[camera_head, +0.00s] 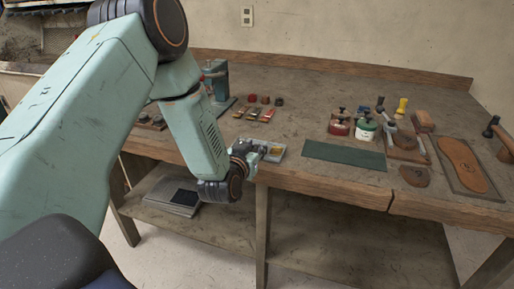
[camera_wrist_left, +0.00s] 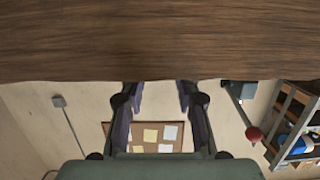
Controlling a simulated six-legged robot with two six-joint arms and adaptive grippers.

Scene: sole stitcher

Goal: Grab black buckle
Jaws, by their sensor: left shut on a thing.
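My right gripper is not in view.
A green mat (camera_head: 344,156) lies right of the tray. Behind are small coloured pieces (camera_head: 266,113), a red pot (camera_head: 339,127) and a green-and-white pot (camera_head: 364,131). A brown sole (camera_head: 462,165) lies far right. A grey book-like item (camera_head: 175,197) rests on the lower shelf.

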